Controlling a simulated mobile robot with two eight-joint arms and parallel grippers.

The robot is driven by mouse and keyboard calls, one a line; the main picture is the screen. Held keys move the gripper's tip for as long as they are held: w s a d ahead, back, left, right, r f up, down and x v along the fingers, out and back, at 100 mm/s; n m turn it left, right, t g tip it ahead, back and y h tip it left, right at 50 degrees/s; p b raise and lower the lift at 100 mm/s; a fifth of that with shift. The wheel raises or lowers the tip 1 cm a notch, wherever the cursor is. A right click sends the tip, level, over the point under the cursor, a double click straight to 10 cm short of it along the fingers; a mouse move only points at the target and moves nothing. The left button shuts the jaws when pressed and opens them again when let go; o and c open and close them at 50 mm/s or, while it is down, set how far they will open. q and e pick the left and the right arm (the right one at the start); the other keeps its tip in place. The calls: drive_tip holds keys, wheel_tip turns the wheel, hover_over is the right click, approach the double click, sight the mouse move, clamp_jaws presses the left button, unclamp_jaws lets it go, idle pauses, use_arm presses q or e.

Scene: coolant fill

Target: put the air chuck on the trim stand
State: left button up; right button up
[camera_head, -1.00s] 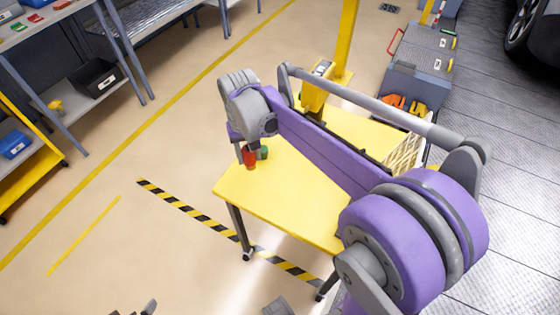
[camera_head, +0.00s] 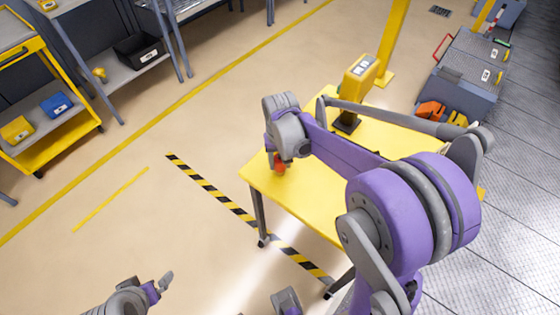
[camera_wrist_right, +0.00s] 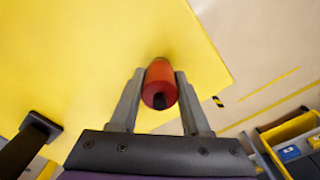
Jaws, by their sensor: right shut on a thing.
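My right gripper (camera_wrist_right: 160,88) is shut on a red-orange cylinder with a dark tip (camera_wrist_right: 160,72), apparently the air chuck. In the head view the red cylinder (camera_head: 279,164) shows just below my right gripper (camera_head: 276,156), over the left part of the yellow table (camera_head: 262,190). I cannot tell whether it touches the tabletop. No trim stand can be told for certain; a yellow box-topped device on a dark base (camera_head: 359,78) stands on the table. My left gripper (camera_head: 160,284) is partly in view at the bottom left, with its jaws unclear.
A yellow post (camera_head: 394,40) rises behind the table. Grey cases (camera_head: 462,75) and orange items (camera_head: 430,111) are at the right. A yellow cart (camera_head: 60,150) and shelving (camera_head: 150,60) stand at the left. The floor between is clear.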

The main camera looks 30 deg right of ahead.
sight(280, 160)
drive_tip(key=shift+f, duration=0.2)
drive_tip(key=o, duration=1.1)
drive_tip(key=shift+c, duration=0.2)
drive_tip(key=shift+r, duration=0.15)
drive_tip(key=shift+r, duration=0.3)
wheel_tip(280, 160, up, 11)
drive_tip(key=shift+f+p, duration=0.15)
drive_tip(key=shift+p, duration=0.45)
drive_tip(key=shift+r, duration=0.3)
drive_tip(key=s+a+f+n+t, duration=0.2)
drive_tip(key=s+a+f, duration=0.1)
drive_tip(key=s, duration=0.5)
drive_tip(key=s+a+f+n+t, duration=0.2)
drive_tip(key=s+a+f+t, duration=0.1)
drive_tip(key=s, duration=0.5)
drive_tip(key=shift+s+a+f+n, duration=0.25)
drive_tip(key=shift+a+f+n, duration=0.05)
drive_tip(key=shift+a, duration=0.2)
